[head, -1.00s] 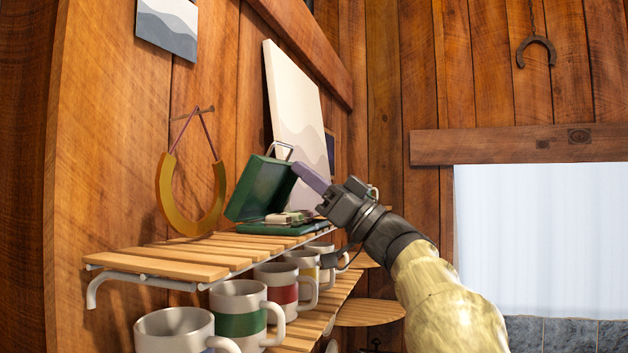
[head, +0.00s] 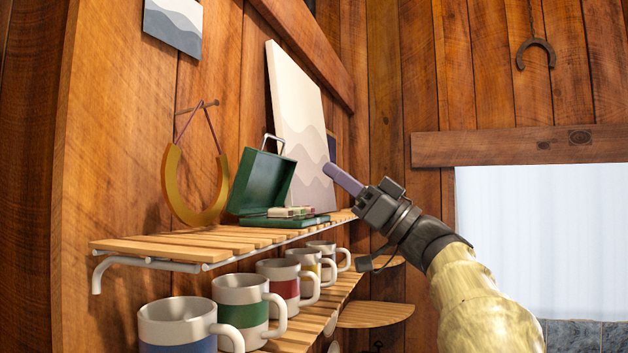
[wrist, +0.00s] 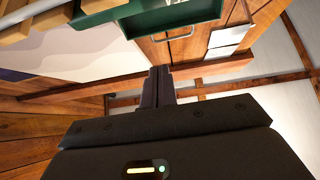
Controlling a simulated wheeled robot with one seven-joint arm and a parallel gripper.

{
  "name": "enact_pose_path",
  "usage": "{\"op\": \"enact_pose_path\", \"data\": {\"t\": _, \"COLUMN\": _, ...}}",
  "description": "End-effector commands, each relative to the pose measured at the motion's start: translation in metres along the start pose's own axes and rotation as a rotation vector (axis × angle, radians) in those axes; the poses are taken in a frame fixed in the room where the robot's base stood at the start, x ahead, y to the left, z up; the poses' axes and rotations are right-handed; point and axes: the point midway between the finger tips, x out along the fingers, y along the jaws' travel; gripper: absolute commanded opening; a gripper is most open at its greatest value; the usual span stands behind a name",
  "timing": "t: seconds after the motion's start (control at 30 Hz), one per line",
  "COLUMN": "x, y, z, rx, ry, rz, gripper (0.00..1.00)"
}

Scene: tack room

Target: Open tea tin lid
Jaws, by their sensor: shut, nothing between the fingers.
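The green tea tin (head: 283,221) sits on the upper slatted shelf, with small packets (head: 290,211) showing in its base. Its lid (head: 262,181) stands raised and open, leaning back to the left, with a metal handle (head: 273,141) on its top edge. The lid also shows upside down at the top of the wrist view (wrist: 176,14), with its handle beside it. My gripper (head: 342,179) is right of the tin, apart from the lid, in front of the leaning picture. Its fingers are closed together and empty; they also show in the wrist view (wrist: 160,84).
Several striped mugs (head: 241,308) stand on the lower shelf. A golden horseshoe (head: 174,190) hangs on the wall left of the tin. A pale canvas (head: 297,110) leans behind it. The near end of the upper shelf (head: 150,247) is bare.

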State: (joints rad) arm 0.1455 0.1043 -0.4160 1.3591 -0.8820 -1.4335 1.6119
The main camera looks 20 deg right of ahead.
Motion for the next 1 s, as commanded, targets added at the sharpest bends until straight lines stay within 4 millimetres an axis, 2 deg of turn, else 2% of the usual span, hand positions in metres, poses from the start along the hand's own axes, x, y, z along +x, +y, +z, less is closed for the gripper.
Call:
{"op": "enact_pose_path", "data": {"t": 0.03, "x": -0.014, "y": 0.001, "z": 0.001, "rx": -0.004, "ry": 0.0, "rz": 0.002, "gripper": 0.0}}
{"op": "enact_pose_path", "data": {"t": 0.2, "x": -0.044, "y": 0.0, "z": -0.008, "rx": 0.0, "ry": 0.0, "rz": 0.0, "gripper": 0.0}}
{"op": "enact_pose_path", "data": {"t": 0.4, "x": -0.067, "y": -0.001, "z": -0.018, "rx": 0.003, "ry": 0.0, "rz": -0.005, "gripper": 0.0}}
{"op": "enact_pose_path", "data": {"t": 1.0, "x": -0.071, "y": 0.0, "z": -0.021, "rx": 0.003, "ry": 0.002, "rz": -0.001, "gripper": 0.0}}
